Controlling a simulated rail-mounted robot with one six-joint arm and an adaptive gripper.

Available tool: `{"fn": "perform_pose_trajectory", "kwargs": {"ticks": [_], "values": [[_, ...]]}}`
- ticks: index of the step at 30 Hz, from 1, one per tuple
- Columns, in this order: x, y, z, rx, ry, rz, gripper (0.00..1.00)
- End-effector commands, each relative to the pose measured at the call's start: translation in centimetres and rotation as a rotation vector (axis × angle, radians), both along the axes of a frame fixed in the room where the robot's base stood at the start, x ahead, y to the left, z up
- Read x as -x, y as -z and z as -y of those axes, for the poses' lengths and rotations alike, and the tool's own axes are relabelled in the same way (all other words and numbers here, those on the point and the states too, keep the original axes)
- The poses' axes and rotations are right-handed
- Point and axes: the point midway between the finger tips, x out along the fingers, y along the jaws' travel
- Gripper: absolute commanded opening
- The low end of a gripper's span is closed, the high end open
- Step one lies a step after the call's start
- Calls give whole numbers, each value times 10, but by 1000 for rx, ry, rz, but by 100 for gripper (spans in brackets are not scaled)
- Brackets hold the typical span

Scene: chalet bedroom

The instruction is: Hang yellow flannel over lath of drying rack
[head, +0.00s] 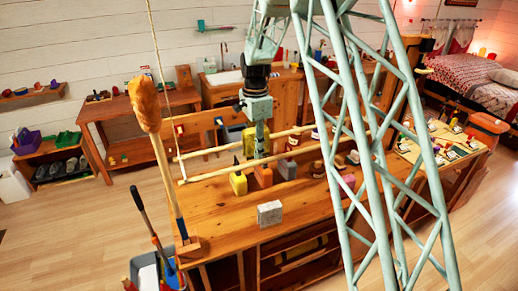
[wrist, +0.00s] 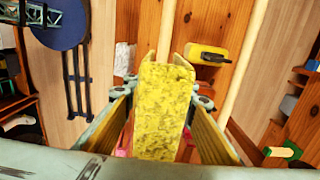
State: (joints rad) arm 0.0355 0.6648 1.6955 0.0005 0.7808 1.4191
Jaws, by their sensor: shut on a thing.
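The yellow flannel (wrist: 160,112) is in my gripper (wrist: 162,120) in the wrist view, a mottled yellow strip between the two fingers. In the head view the flannel (head: 249,143) shows at my gripper (head: 259,140), above the wooden table. The drying rack's two pale laths, the far one (head: 205,151) and the near one (head: 208,176), run across above the table. In the wrist view one lath (wrist: 166,38) runs up to the flannel and is hidden behind it. The other lath (wrist: 241,65) passes to its right. I cannot tell whether the flannel touches a lath.
An orange duster (head: 145,104) rises at the left end. Brushes and small items crowd the right part. The table's front left is fairly clear.

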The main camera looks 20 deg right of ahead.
Motion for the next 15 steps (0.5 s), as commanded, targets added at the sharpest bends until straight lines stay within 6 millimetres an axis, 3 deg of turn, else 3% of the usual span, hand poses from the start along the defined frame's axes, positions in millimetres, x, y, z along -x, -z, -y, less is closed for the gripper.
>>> {"fn": "perform_pose_trajectory", "kwargs": {"ticks": [15], "values": [[3,0,-25,0,-1,0,14]]}}
